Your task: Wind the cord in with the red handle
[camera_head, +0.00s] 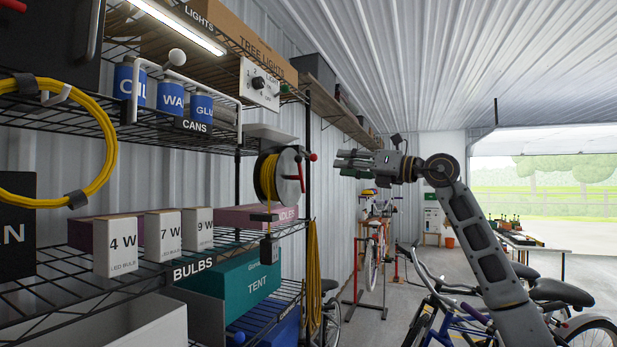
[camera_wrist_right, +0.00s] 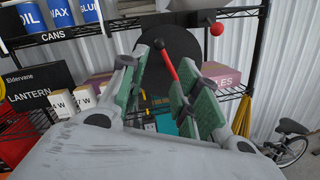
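The cord reel (camera_head: 270,178) hangs at the end of the shelf rack, with yellow cord wound on its drum. In the right wrist view its dark round side (camera_wrist_right: 190,50) faces me. The red handle (camera_head: 301,178) is a thin bar on that side; it also shows in the right wrist view (camera_wrist_right: 168,62), its lower end seen between my fingers. My right gripper (camera_head: 350,162) is open, to the right of the reel, fingers pointing toward it; in the head view a gap separates them. Nothing is seen gripped. My left gripper is out of view.
A red ball knob (camera_head: 313,157) sits beside the reel; its mount is unclear. A dark block (camera_head: 269,249) hangs below the reel. A yellow coil (camera_head: 313,275) hangs by the rack post. Bulb boxes (camera_head: 163,235) stand on the shelf. Bikes (camera_head: 440,310) stand lower right.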

